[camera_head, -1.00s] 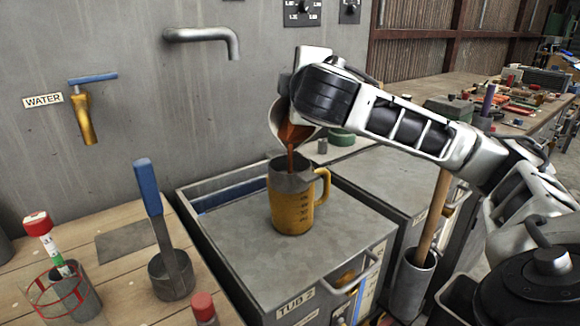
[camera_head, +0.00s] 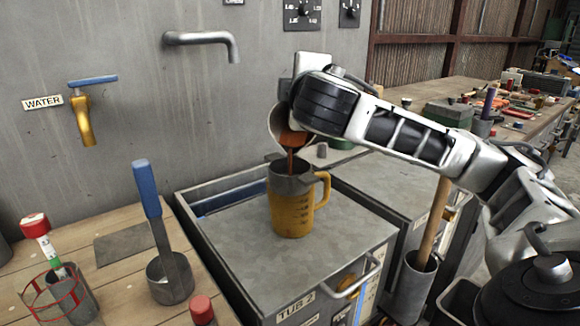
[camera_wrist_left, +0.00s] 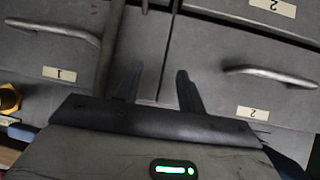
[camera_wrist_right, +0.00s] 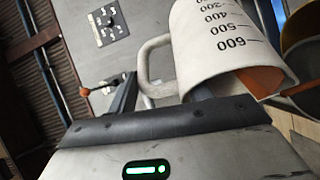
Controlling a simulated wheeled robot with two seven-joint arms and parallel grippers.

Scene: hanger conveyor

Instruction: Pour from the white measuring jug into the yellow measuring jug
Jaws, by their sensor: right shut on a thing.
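The yellow measuring jug (camera_head: 291,208) stands upright on the grey lid of the tub, its handle to the right. The white measuring jug (camera_wrist_right: 212,45) is held by my right gripper (camera_wrist_right: 128,92), shut on its handle. In the head view the white jug (camera_head: 277,122) is tilted steeply over the yellow jug, and a reddish-brown liquid streams from it into the yellow jug's mouth. The right fingers are mostly hidden in the head view. My left gripper (camera_wrist_left: 157,90) shows in its wrist view, fingers apart with nothing between them, facing grey drawers.
A grey tub (camera_head: 240,255) labelled TUB 2 bears the yellow jug. A wooden bench (camera_head: 125,290) at left holds a blue-handled tool in a cup (camera_head: 170,280) and a red wire holder (camera_head: 55,298). A grey spout (camera_head: 200,38) and yellow tap (camera_head: 84,120) project from the wall.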

